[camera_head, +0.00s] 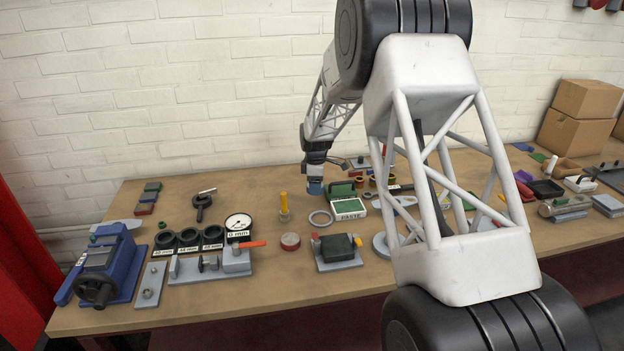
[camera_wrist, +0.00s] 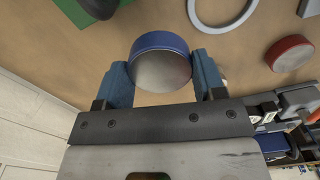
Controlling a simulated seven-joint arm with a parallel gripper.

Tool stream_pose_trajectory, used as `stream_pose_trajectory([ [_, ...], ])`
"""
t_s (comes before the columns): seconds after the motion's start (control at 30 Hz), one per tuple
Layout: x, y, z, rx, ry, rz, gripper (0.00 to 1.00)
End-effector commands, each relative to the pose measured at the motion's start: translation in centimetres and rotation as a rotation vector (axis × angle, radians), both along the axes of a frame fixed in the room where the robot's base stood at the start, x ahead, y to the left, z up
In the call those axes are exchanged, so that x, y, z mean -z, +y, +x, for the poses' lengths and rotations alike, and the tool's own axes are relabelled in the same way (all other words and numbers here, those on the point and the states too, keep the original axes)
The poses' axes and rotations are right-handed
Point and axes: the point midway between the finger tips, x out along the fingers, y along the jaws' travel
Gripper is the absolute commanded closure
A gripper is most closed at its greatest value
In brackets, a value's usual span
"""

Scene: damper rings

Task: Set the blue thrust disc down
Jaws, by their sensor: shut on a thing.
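The blue thrust disc (camera_wrist: 160,42) has a blue rim and a grey metal face. It sits between the two blue fingers of my gripper (camera_wrist: 162,76), which is shut on it. In the head view my gripper (camera_head: 315,176) hangs over the back-middle of the bench, with the disc (camera_head: 315,188) small and blue at its tip. The disc appears held above the wooden bench top (camera_head: 240,285); its exact height is hard to tell.
A green-and-white PASTE box (camera_head: 348,208) stands to the right, a yellow-topped post (camera_head: 284,205) to the left. Bare wood lies between the gauge (camera_head: 238,223) and the post.

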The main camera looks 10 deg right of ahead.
Motion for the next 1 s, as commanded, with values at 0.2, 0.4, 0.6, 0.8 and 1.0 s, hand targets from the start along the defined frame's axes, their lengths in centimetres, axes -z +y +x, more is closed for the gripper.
stream_pose_trajectory([
  [0.2, -0.5, -0.2, -3.5, -0.219, -0.002, 0.000, 0.78],
  [0.4, -0.6, -0.3, -6.2, -0.389, -0.002, 0.000, 0.78],
  [0.6, -0.6, -0.4, -7.7, -0.488, -0.002, 0.000, 0.78],
  [0.8, -0.6, -0.4, -8.1, -0.516, -0.001, 0.000, 0.78],
  [1.0, -0.6, -0.4, -8.1, -0.515, -0.001, 0.000, 0.78],
])
